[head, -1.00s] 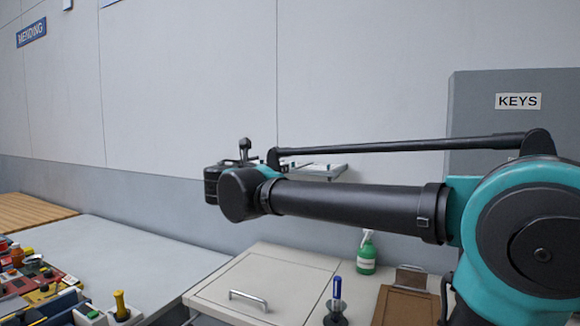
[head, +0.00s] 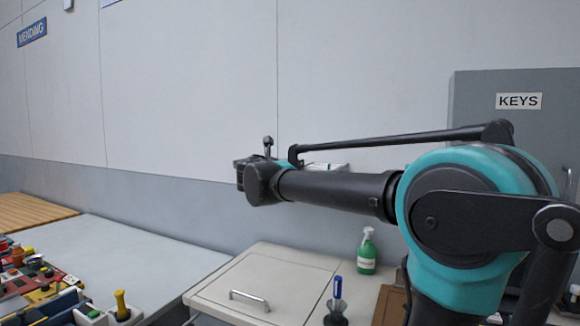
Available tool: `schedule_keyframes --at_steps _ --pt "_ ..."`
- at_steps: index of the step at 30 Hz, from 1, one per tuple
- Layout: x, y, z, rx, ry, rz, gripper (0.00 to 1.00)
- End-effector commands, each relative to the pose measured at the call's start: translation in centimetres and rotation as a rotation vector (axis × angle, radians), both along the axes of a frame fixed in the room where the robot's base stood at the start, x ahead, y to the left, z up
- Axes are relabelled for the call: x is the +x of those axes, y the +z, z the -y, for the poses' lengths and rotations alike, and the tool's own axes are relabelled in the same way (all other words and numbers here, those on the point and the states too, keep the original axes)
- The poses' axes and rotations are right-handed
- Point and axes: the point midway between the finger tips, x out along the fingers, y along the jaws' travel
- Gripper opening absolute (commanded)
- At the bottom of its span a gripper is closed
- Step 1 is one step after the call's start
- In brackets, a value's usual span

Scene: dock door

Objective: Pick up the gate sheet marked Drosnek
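No sheet with the name Drosnek can be read in the head view. A small pale wall shelf or tray (head: 326,167) shows partly behind my arm, and I cannot tell what it holds. The dark far end of my arm, with my gripper (head: 243,174), is in front of the wall to the left of that shelf. It points away from the camera, so its fingers are hidden and I cannot see anything held.
A cream cabinet (head: 285,268) with a metal handle stands below. A green spray bottle (head: 367,252) and a blue-handled tool in a holder (head: 337,292) stand there. A grey KEYS cabinet (head: 490,100) is at right. The grey worktop (head: 130,262) at left has bare room beside cluttered bins (head: 40,285).

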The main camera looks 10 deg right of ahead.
Motion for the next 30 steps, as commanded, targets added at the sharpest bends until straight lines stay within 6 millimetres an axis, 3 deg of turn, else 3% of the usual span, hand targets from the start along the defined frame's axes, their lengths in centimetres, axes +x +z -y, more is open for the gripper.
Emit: schedule_keyframes --at_steps 5,12,24,30 --pt "0.0 0.0 0.0 0.0 0.0 0.0 0.28" --pt "0.0 0.0 0.0 0.0 0.0 0.0 0.0" --pt "0.0 0.1 0.0 0.0 0.0 0.0 0.0" --pt "-0.4 1.0 -0.3 0.0 0.0 0.0 0.0"
